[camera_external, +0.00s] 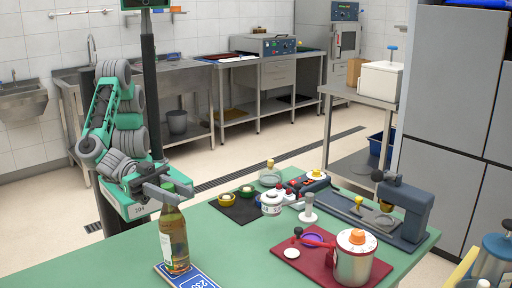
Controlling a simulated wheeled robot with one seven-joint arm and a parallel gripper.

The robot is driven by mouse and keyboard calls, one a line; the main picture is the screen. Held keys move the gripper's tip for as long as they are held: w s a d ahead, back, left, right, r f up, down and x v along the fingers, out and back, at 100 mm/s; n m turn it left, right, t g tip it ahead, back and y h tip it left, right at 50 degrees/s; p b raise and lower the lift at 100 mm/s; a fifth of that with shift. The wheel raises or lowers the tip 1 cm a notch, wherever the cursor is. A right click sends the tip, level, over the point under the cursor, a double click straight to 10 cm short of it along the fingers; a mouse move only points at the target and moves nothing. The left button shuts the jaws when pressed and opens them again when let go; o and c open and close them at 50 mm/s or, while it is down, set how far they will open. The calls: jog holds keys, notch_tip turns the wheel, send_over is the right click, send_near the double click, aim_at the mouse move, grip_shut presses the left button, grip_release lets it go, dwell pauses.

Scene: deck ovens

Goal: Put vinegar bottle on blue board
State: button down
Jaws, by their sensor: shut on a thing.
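The vinegar bottle (174,240) is clear with amber liquid, a pale label and a green cap. It is upright at the front left of the green table. My gripper (168,190) is shut on its neck, just below the cap. The blue board (204,281), with white markings, lies under the bottle and is partly hidden by it and cut by the lower picture edge. The bottle's base overlaps the board in the picture; I cannot tell whether it touches it or hangs slightly above.
On the green table (128,252), a black mat (238,211) with small bowls lies behind the bottle. A grey press (402,212) is at the far right. Green surface between bottle and red board is clear.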

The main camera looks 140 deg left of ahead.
jog(key=shift+r, duration=0.15)
jog(key=shift+f+b, duration=0.2)
jog(key=shift+b, duration=0.1)
jog(key=c, duration=1.1)
grip_release()
